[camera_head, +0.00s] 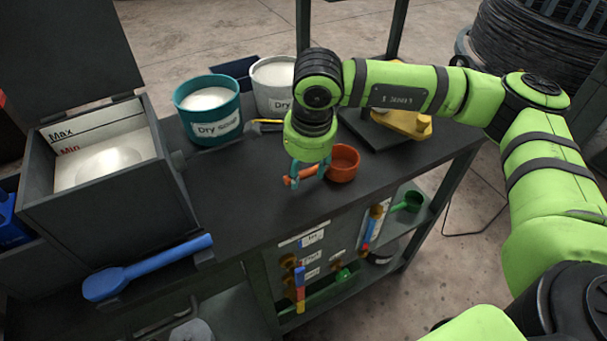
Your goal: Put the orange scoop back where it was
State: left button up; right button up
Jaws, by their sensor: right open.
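The orange scoop (343,165) lies on the dark bench top, its round cup to the right and its handle pointing left. My right gripper (307,174) reaches down from above at the handle. Its jaws are open, with the fingers around or just beside the handle; I cannot tell whether they touch it. The gripper and wrist hide part of the handle. My left gripper is not in view.
A teal bucket (210,112) and a grey bucket (273,88) stand behind. A blue scoop (145,268) lies before the open bin (172,205). A green scoop (409,202) and a labelled panel (322,262) are below the bench top. Bare bench lies left of the gripper.

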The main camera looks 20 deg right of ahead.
notch_tip(320, 180, up, 9)
jog(key=s+b, duration=0.1)
jog(key=shift+s, duration=0.4)
